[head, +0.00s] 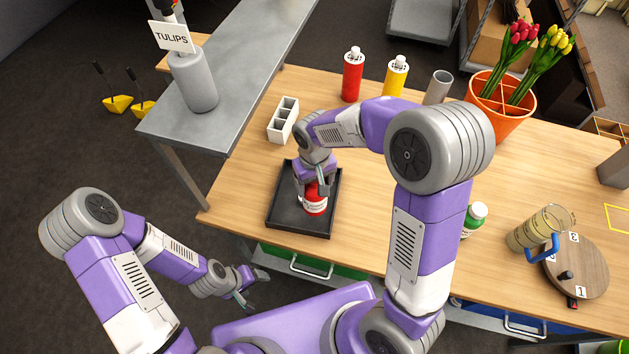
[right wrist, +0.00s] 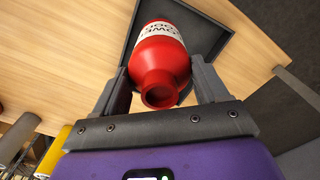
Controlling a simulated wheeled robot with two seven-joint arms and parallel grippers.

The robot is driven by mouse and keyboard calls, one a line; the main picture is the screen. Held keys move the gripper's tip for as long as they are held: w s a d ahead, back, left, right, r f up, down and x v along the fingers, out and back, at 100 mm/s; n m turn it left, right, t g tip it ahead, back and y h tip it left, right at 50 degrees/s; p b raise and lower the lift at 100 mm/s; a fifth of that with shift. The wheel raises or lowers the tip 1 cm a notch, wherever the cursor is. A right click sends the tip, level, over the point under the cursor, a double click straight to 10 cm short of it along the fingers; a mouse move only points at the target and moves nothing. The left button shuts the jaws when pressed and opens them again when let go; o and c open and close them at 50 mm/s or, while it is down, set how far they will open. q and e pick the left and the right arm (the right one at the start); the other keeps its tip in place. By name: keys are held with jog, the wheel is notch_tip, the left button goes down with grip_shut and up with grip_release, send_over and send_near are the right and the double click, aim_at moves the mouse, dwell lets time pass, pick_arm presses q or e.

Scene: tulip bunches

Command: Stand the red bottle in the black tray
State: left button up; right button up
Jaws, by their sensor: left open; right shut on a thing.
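The red bottle (head: 316,204) has a white label and stands within the black tray (head: 290,222). My right gripper (head: 318,188) comes down over the bottle and is shut on it. In the right wrist view the bottle (right wrist: 161,62) sits between the two fingers of the gripper (right wrist: 160,90), its open neck toward the camera, with the black tray (right wrist: 208,30) behind it. Whether the bottle's base touches the tray floor I cannot tell. My left gripper (head: 248,286) is open and empty, left of the table and away from the tray.
On the wooden table (head: 370,255), a white divided holder (head: 283,120) stands behind the tray. A red spray can (head: 352,76), a yellow can (head: 395,78) and a grey cup (head: 438,88) stand further back.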

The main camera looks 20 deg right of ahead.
jog(key=shift+f+b, duration=2.25)
jog(key=shift+f, duration=0.85)
jog(key=o, duration=1.5)
jog(key=shift+r, duration=0.15)
jog(key=shift+r+p, duration=2.1)
jog(key=shift+r, duration=0.35)
jog(key=shift+f, duration=0.1)
